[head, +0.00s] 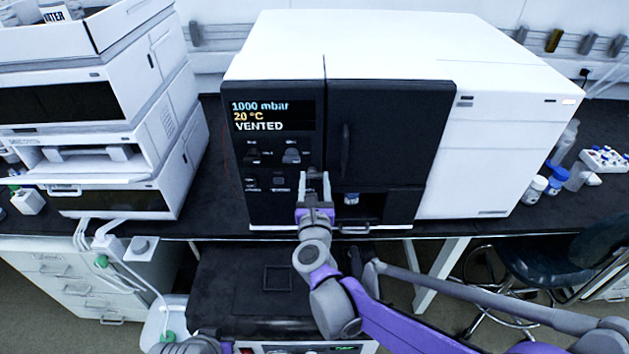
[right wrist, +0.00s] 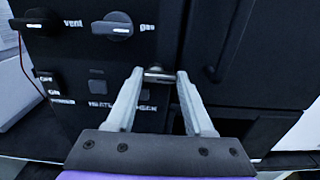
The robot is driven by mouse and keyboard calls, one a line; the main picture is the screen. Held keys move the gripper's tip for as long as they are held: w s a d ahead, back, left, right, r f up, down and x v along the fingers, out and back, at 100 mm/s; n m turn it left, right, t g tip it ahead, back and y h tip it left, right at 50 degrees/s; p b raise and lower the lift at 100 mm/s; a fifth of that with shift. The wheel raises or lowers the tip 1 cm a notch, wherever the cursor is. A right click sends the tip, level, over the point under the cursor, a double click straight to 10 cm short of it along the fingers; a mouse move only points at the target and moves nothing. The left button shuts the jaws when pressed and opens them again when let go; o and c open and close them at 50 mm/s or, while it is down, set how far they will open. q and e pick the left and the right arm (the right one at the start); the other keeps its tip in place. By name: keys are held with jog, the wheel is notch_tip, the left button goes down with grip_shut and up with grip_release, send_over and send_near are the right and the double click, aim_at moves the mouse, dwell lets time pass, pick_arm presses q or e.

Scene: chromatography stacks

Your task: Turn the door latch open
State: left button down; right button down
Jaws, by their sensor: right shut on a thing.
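The white and black instrument (head: 385,50) stands on the bench with its dark front door (head: 385,120) flush with the front. The small metal door latch (right wrist: 158,74) is on the dark panel beside the door's edge in the right wrist view. My right gripper (head: 315,176) is at the lower front, left of the door. In the right wrist view its two pale fingertips (right wrist: 159,73) are shut on the latch, one on each side. The latch lies about level there. In the head view the gripper hides most of it. My left gripper is not in view.
The display (head: 262,115) reads 1000 mbar, 20 °C, VENTED. Vent (right wrist: 38,21) and gas (right wrist: 118,25) knobs sit up and left of my fingers. A vertical door handle (head: 345,150) and an open recess (head: 362,207) are close on the right.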

jog(key=shift+n, duration=0.3)
jog(key=n+b, duration=0.1)
jog(key=n, duration=0.2)
jog(key=shift+n, duration=0.3)
jog(key=n, duration=0.2)
jog(key=n+b, duration=0.1)
jog(key=n, duration=0.1)
jog(key=shift+a+r+n, duration=0.15)
jog(key=shift+n, duration=0.15)
jog(key=n+b, duration=0.1)
jog(key=n, duration=0.3)
jog(key=shift+a, duration=0.1)
jog(key=shift+a+r+n+b, duration=0.1)
jog(key=shift+n+b, duration=0.3)
jog(key=shift+n, duration=2.1)
jog(key=shift+c, duration=1.4)
grip_release()
